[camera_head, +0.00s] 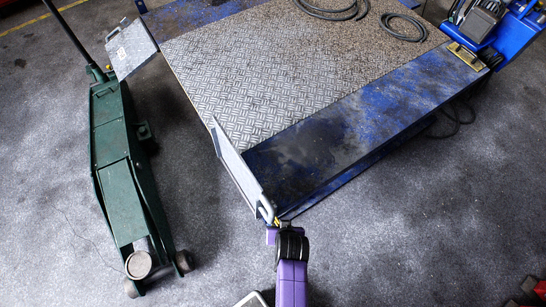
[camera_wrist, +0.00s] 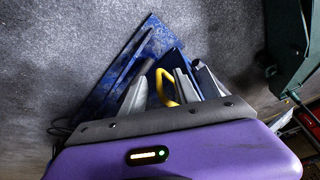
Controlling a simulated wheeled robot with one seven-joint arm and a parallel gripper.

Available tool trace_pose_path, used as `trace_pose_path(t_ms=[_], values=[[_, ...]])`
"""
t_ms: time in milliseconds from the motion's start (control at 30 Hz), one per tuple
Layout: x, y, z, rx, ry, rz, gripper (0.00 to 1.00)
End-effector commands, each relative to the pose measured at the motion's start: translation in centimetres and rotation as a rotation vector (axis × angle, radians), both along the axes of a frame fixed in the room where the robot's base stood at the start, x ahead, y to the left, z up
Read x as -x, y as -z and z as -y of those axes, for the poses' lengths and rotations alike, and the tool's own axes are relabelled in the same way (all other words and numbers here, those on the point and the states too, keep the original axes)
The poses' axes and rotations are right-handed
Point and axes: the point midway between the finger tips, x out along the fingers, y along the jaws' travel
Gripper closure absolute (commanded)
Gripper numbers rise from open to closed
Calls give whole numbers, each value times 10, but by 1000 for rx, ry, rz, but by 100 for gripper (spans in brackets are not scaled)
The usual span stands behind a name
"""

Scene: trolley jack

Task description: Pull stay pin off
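The stay pin appears as a yellow loop (camera_wrist: 166,88) in the wrist view. In the head view a small yellow part (camera_head: 264,213) shows at the near corner of the lift platform, by the lower end of an upright grey flap (camera_head: 237,162). My gripper (camera_wrist: 163,76) is at this loop, with one grey finger on each side. A gap shows between the left finger and the loop; whether the right finger touches it I cannot tell. In the head view my gripper (camera_head: 269,217) is small and largely hidden by my purple wrist.
The blue lift (camera_head: 350,130) with its grey checker-plate deck (camera_head: 240,70) fills the centre. A green trolley jack (camera_head: 122,170) stands at the left, its handle leaning up. Black hoses lie at the back. Open grey floor (camera_head: 400,240) is at the front right.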

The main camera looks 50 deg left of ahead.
Motion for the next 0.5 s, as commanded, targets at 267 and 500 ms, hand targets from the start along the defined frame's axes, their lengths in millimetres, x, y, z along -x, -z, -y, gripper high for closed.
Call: trace_pose_path(t_ms=[267,500], values=[[0,0,0,0,0,0,94],[0,-1,0,-2,0,1,100]])
